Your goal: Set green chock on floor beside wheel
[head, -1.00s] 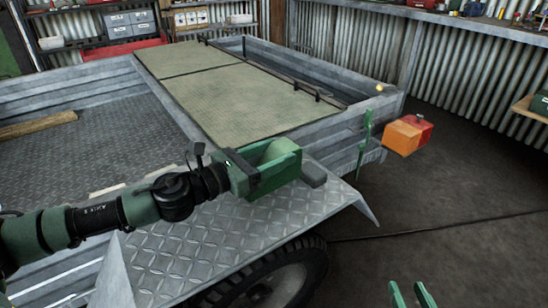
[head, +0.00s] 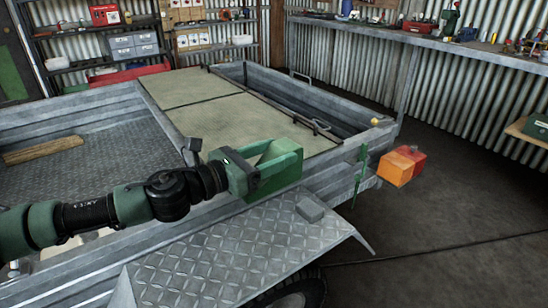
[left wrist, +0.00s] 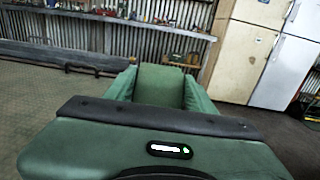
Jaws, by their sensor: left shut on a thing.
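The green chock (left wrist: 160,84) sits between the green fingers of my left gripper (head: 270,167), which is shut on it. In the head view it is hard to tell the chock's green from the fingers. The gripper holds it in the air, in front of the trailer's side wall and above the chequered fender (head: 205,265). The wheel (head: 302,291) shows only as a strip of dark tyre under the fender at the bottom edge. Its contact with the floor is out of view. My right gripper is not in view.
A small grey block (head: 310,207) lies on the fender. An orange and red lamp (head: 400,166) juts from the trailer's corner, close to a green upright piece (head: 360,175). The dark floor (head: 450,235) right of the trailer is clear except for a thin dark line.

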